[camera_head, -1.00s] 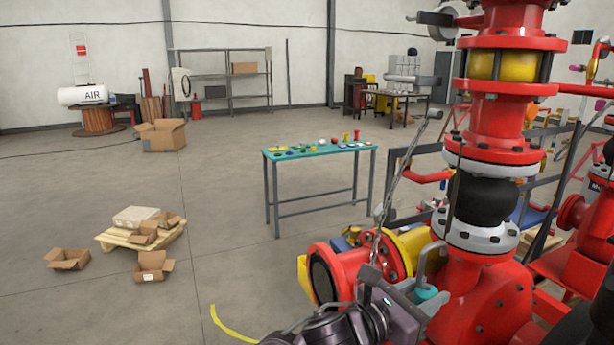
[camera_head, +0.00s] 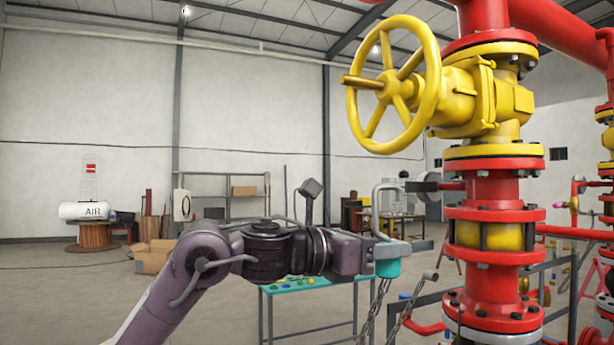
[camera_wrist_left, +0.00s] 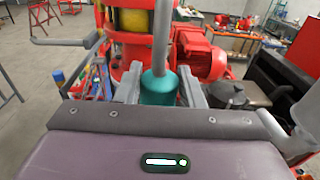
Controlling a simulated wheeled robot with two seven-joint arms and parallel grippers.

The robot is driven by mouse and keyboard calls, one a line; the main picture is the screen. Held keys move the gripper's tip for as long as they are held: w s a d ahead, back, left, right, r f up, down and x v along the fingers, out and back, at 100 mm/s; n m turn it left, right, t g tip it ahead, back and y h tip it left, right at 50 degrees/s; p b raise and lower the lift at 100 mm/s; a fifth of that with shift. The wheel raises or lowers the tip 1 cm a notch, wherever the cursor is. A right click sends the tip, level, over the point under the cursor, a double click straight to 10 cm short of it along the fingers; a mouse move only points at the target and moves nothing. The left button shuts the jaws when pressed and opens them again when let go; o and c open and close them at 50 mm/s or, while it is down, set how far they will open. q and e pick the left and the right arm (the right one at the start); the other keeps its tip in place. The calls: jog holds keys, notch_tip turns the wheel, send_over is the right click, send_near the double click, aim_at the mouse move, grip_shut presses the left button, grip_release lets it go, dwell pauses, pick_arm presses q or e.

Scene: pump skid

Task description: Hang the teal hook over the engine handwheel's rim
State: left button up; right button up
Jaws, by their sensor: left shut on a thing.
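The teal hook has a teal body (camera_head: 387,268) and a grey bent rod (camera_head: 377,208) that rises from it and curves over at the top. My left gripper (camera_head: 386,252) is shut on the teal body and holds it upright. In the left wrist view, the teal body (camera_wrist_left: 158,90) sits between the fingers, with the grey rod going up. The yellow handwheel (camera_head: 430,85) stands above the hook on a yellow valve. The hook's top is below the wheel's lower rim, apart from it in the picture. My right gripper is not in view.
A red pipe column (camera_head: 495,195) with flanges rises to the right of the hook. A grey stub (camera_head: 425,186) juts from it near the hook. A chain (camera_head: 375,308) hangs below my gripper. A teal-topped table (camera_head: 310,284) stands behind my arm.

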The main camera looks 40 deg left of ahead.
pick_arm(q)
jog(key=s+a+r+n+t+y+p, duration=0.2)
jog(key=s+a+r+y, duration=0.1)
jog(key=s+a+r, duration=0.7)
jog(key=d+r+p+x, duration=0.1)
jog(key=x, duration=0.9)
jog(key=shift+w+r, duration=0.1)
jog(key=shift+s+r, duration=0.1)
jog(key=shift+s, duration=0.15)
dwell(0.6)
jog(key=shift+w, duration=0.15)
dwell(0.3)
jog(key=shift+d+x, duration=0.25)
jog(key=shift+x, duration=1.15)
jog(key=shift+d, duration=0.1)
dwell(0.4)
jog(key=shift+d+x, duration=0.25)
jog(key=shift+x, duration=1.55)
dwell(0.3)
